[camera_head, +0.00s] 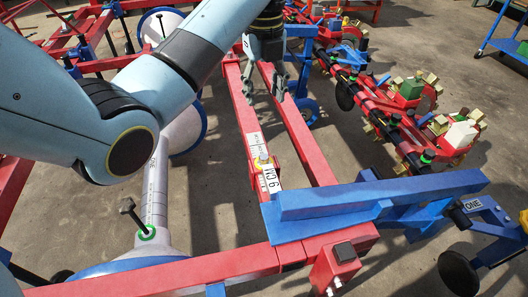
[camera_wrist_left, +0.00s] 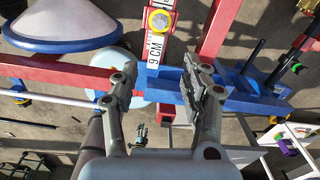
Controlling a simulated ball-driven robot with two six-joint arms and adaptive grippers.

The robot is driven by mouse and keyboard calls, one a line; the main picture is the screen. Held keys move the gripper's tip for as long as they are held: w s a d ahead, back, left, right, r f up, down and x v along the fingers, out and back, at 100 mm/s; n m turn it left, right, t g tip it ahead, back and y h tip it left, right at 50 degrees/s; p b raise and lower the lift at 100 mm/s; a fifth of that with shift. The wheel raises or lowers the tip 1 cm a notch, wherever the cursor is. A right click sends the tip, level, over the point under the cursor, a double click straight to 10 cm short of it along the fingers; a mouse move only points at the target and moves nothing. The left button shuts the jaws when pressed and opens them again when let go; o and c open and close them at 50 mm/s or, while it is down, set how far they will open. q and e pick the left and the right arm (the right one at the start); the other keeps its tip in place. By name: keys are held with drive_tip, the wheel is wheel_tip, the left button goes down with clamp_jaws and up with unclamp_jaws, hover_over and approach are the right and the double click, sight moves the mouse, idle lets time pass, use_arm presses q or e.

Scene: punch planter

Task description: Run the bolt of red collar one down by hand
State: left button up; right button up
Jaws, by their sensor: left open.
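The red collar (camera_head: 256,180) sits on the left red rail, next to a white scale strip (camera_head: 255,143) and a "9 CM" label (camera_head: 270,180). Its bolt (camera_head: 263,158) shows as a small pale head with yellow around it. In the left wrist view the bolt (camera_wrist_left: 160,21) is a grey head in a yellow ring, above the 9 CM label (camera_wrist_left: 155,52). My left gripper (camera_head: 265,84) is open and empty, apart from the bolt and farther up the rails. Its two fingers (camera_wrist_left: 160,84) also show in the left wrist view. My right gripper is not in view.
A blue beam (camera_head: 380,194) crosses the rails just in front of the collar. A red crossbar (camera_head: 200,272) runs along the front. A pale hopper (camera_head: 175,195) stands left of the rails. Red and gold planter units (camera_head: 410,130) fill the right. Bare floor shows between the rails.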

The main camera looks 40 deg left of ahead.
use_arm(q)
drive_tip(key=m+t+y+b, duration=0.15)
drive_tip(key=m+y, duration=0.25)
drive_tip(key=m, duration=3.2)
approach(263, 155)
drive_tip(key=shift+t, duration=0.45)
drive_tip(key=b+x, duration=0.1)
drive_tip(key=x, duration=0.5)
drive_tip(key=b+x, duration=0.1)
drive_tip(key=x, duration=0.2)
drive_tip(key=shift+s+b, duration=0.3)
drive_tip(key=shift+s, duration=0.1)
